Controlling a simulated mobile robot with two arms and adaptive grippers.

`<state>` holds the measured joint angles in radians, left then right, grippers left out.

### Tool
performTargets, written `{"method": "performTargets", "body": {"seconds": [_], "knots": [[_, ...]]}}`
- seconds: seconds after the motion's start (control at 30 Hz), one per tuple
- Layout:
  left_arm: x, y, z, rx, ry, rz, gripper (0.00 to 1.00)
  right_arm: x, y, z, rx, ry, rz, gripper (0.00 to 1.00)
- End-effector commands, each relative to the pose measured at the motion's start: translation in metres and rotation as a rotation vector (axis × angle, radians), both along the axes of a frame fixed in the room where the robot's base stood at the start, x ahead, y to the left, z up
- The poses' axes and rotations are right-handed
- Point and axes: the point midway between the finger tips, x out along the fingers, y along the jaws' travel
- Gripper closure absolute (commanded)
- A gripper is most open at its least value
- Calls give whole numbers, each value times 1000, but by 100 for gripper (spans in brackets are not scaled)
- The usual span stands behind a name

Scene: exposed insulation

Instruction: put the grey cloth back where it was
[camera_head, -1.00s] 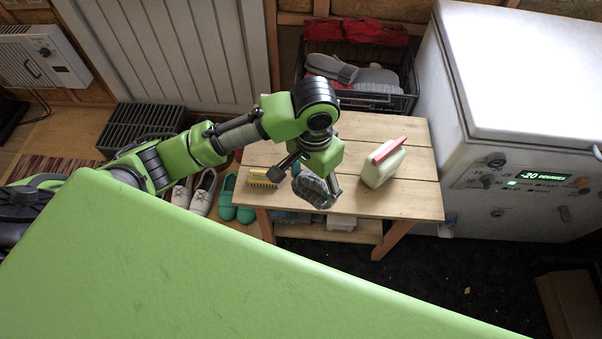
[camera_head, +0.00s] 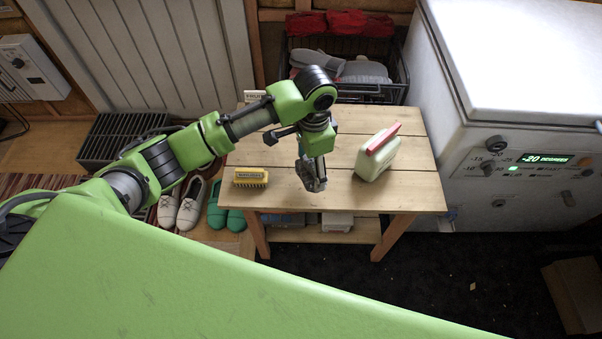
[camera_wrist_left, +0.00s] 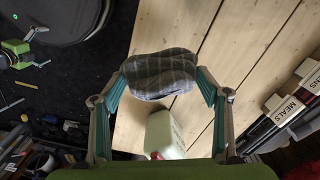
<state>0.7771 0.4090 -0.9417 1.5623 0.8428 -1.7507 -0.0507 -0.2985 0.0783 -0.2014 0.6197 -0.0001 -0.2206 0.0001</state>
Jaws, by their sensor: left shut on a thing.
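My left gripper (camera_head: 312,178) is shut on the grey checked cloth (camera_wrist_left: 160,75). In the left wrist view the folded cloth is pinched between the two fingertips of that gripper (camera_wrist_left: 162,80). In the head view the cloth (camera_head: 319,185) shows narrow under the gripper, over the front part of the wooden table (camera_head: 390,200). I cannot tell how far above the boards it is. My right gripper (camera_wrist_left: 42,48) shows small at the left edge of the wrist view, with its fingers apart and nothing between them.
A pale bottle with a red top (camera_head: 377,155) stands close right of the cloth. A yellow brush (camera_head: 250,177) lies at the table's left. A wire basket (camera_head: 385,92) with grey and red textiles stands behind. A white freezer (camera_head: 520,150) is at the right. Boards between brush and gripper are clear.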

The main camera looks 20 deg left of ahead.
Motion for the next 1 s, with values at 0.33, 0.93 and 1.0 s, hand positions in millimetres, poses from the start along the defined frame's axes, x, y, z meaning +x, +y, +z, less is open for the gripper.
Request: {"method": "performTargets", "body": {"seconds": [0.33,0.93,1.0], "knots": [[8,24,-30,1,-1,2,55,-1,5,-2,6,1,0,0],[9,29,-68,0,-2,2,55,-1,-4,-5,-4,1,-1,0],[9,29,-69,0,-1,1,26,-1,-4,-5,-4,1,-1,0]]}}
